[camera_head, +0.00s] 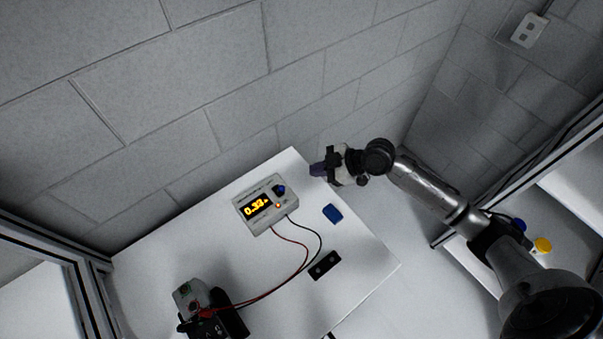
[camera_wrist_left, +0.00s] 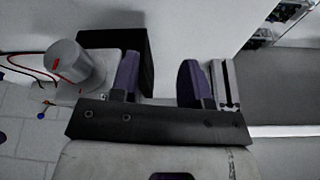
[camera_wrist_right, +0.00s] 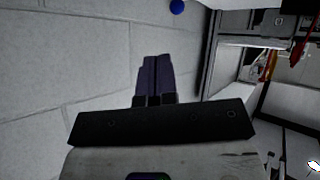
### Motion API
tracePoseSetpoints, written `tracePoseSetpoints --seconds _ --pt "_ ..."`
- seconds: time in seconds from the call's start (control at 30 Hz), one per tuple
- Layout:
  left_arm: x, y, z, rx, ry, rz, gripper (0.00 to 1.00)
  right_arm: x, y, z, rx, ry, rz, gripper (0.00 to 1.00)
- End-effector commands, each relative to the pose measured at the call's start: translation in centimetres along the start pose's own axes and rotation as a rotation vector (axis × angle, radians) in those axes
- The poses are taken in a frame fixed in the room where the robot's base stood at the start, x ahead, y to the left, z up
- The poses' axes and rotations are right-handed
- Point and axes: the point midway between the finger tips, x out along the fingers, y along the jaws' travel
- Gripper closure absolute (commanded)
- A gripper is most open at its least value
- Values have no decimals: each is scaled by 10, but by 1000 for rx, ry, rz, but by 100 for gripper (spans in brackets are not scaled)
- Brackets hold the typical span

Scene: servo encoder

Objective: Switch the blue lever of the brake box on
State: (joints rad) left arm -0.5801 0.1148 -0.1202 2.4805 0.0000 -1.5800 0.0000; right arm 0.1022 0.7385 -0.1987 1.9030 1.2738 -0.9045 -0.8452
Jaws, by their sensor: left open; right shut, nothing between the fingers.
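The box with a lit yellow display (camera_head: 258,208), which looks like the brake box, sits on the white table. A blue knob, likely the lever's end (camera_head: 280,189), is at its upper right; I cannot tell its position. A blue ball (camera_wrist_right: 177,6) shows at the top edge of the right wrist view, and a small one (camera_wrist_left: 41,115) at the left of the left wrist view. My right gripper (camera_head: 317,170) is shut and empty, right of the box and apart from it; its fingers (camera_wrist_right: 155,72) are together. My left gripper (camera_wrist_left: 160,82) is open, with a grey cylinder (camera_wrist_left: 77,66) beside it.
A motor-like unit (camera_head: 190,296) stands at the table's front left, joined to the box by red and black wires. A blue block (camera_head: 332,213) and a black plate (camera_head: 325,265) lie on the table (camera_head: 180,240). A block wall (camera_head: 200,90) stands behind.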

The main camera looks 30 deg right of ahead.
Motion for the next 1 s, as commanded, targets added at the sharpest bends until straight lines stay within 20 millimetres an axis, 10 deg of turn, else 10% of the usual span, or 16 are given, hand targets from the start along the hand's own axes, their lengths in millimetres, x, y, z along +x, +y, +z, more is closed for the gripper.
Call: tracePoseSetpoints --seconds 0.33,1.0 --pt "6 -3 2 10 -1 -8 57 -40 0 1 -1 -1 1 100" --pt "6 1 2 -3 0 2 57 -45 0 0 0 1 0 100"
